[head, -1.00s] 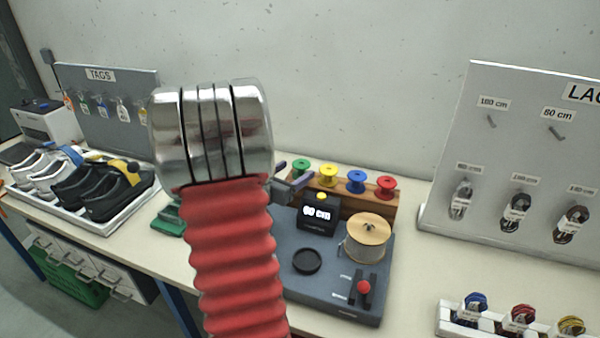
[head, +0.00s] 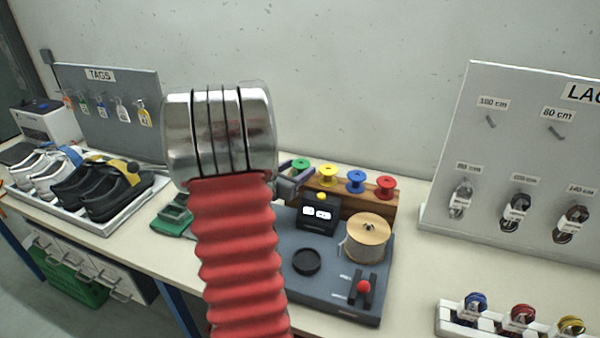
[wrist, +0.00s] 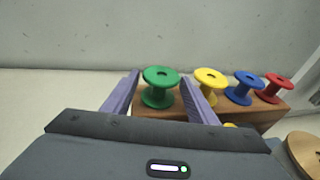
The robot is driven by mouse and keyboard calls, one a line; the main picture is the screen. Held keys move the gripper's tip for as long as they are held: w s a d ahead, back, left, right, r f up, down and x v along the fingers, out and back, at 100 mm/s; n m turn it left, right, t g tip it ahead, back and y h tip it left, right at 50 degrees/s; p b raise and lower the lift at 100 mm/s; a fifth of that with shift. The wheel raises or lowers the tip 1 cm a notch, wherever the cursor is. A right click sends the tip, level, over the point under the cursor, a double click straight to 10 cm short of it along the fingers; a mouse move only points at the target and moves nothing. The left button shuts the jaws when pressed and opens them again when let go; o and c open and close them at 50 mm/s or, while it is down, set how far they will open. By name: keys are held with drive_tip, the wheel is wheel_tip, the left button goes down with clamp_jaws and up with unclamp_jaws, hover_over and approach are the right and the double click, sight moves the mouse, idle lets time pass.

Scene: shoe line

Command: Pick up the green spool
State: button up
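The green spool (wrist: 160,87) stands upright at the left end of a wooden rack (wrist: 266,112) in the wrist view. It also shows in the head view (head: 300,164), partly hidden by my gripper. My gripper (wrist: 160,84) is open, with its two purple fingers on either side of the green spool as seen in the wrist view. I cannot tell whether the fingers touch it. In the head view my arm hides most of the gripper.
Yellow (head: 328,175), blue (head: 356,181) and red (head: 386,187) spools stand right of the green one. A grey machine (head: 335,270) with a tan thread spool (head: 368,238) sits in front. The wall (head: 370,80) is close behind the rack.

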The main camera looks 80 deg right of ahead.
sight(297, 166)
drive_tip(key=c, duration=0.7)
drive_tip(key=shift+c, duration=0.2)
wheel_tip(297, 166, up, 10)
idle(0.3)
idle(0.5)
